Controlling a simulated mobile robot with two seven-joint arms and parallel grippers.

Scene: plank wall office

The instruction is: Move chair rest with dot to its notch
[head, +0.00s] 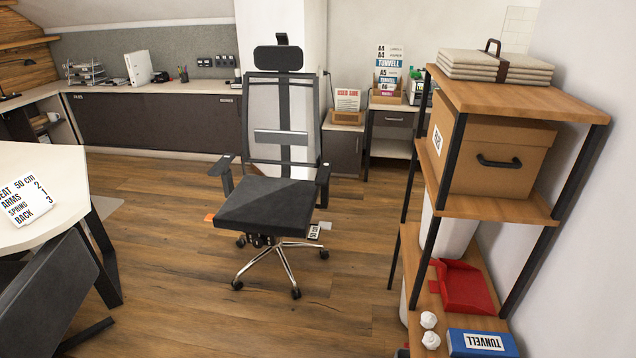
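A black office chair (265,205) with a mesh back stands upright on the wood floor in the middle of the head view. Its left armrest (222,165) and right armrest (322,173) flank the seat, and a headrest (278,58) tops the back. The left armrest pad looks angled. I cannot make out a dot on any rest, and no notch marks are readable at this distance. An orange tab (209,217) sticks out at the seat's left side, and a printed tag (314,232) hangs at its right. Neither of my grippers is in view.
A white table (60,215) at left bears a card (27,197) reading seat 50 cm, arms 2, spring 1, back 3. A wooden shelf unit (485,207) stands close at right. Cabinets (150,125) line the back. Floor (190,290) before the chair is clear.

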